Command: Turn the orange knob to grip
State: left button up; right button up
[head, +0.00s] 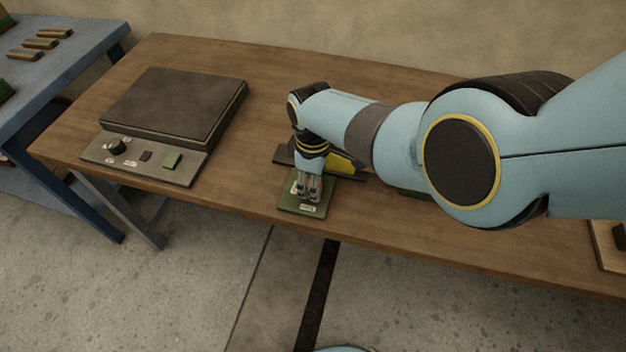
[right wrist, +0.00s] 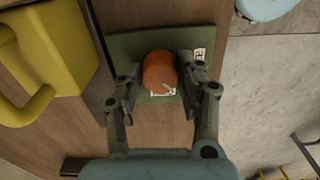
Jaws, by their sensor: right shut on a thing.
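The orange knob (right wrist: 159,72) sits on a green plate (right wrist: 125,45) with small white labels, seen in the right wrist view. In the head view the green plate (head: 290,208) lies at the table's front edge, and the knob is mostly hidden by my right gripper (head: 309,196). My right gripper (right wrist: 158,85) comes down over the plate with one finger on each side of the knob, shut on it. The label wording is too small to read. My left gripper is not in view.
A yellow handled part (head: 341,163) on a dark base stands just behind the plate; it also shows in the right wrist view (right wrist: 45,60). A flat dark-topped device (head: 175,105) with a black knob and green button is at left. Open table lies between them.

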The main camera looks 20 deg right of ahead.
jog(key=m, duration=0.4)
jog(key=shift+m, duration=2.1)
jog(key=o, duration=1.1)
jog(key=shift+o, duration=0.2)
